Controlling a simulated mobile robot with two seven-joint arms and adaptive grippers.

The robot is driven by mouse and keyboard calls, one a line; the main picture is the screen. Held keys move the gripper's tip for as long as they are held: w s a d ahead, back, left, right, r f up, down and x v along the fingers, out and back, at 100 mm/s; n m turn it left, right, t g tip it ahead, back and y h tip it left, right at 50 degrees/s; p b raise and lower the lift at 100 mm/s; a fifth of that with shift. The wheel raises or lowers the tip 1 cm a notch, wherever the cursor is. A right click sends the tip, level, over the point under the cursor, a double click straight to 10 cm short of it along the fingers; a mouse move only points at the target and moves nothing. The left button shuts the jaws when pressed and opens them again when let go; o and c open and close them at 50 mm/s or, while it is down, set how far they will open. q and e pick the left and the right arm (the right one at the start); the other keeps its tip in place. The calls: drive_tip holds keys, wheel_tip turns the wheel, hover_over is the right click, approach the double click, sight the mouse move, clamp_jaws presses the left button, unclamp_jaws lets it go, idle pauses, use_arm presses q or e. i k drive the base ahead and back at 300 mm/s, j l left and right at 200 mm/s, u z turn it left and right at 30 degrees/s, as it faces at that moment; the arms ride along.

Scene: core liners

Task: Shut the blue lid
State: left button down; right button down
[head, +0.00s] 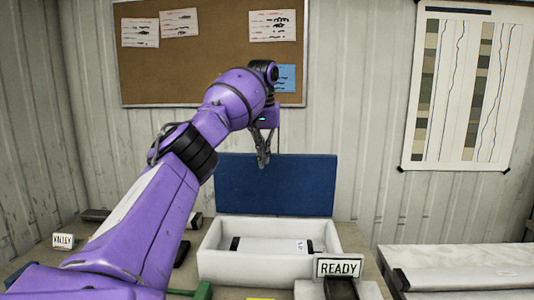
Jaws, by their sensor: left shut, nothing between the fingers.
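The blue lid (290,186) stands upright along the back edge of a white box (210,262), so the box is open. A pale cylinder with dark ends, a core liner (275,245), lies inside the box with a small label on it. My left gripper (263,162) points down just in front of the lid's upper left part, with its fingers shut and empty. I cannot tell whether the fingertips touch the lid. My right gripper is not in view.
A "READY" sign (339,268) stands at the box's front right. A "VALLEY" tag (63,241) and small dark items lie at the left. A corkboard (205,80) hangs behind.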

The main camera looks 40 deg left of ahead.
sight(291, 185)
drive_tip(key=i+j, duration=0.4)
drive_tip(key=j, duration=0.15)
drive_tip(key=i+j, duration=0.4)
drive_tip(key=j, duration=0.2)
